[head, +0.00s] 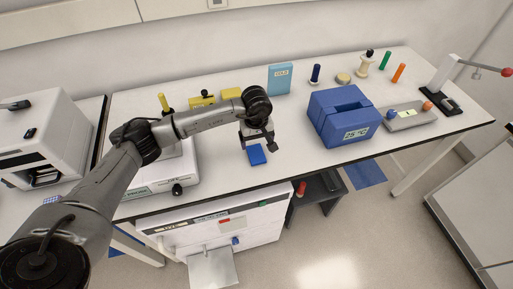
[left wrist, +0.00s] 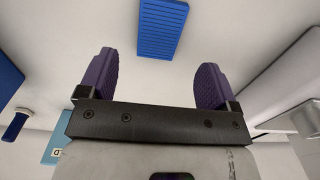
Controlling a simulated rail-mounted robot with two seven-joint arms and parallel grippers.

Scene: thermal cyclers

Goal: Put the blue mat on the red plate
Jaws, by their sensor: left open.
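A small flat blue mat (head: 257,155) lies on the white bench near its front edge. In the left wrist view the blue mat (left wrist: 162,28), with a ribbed top, shows beyond the fingertips, about midway between them. My left gripper (head: 259,145) is just above and behind the mat. Its two purple-padded fingers (left wrist: 156,62) are wide apart with nothing between them. I see no red plate in either view. My right gripper is not in view.
A blue box (head: 325,111) marked 25 °C stands right of the gripper. A white device (head: 160,176) is under my left arm. A light-blue box (head: 280,79) and a dark-blue bottle (head: 315,74) stand behind. The bench around the mat is clear.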

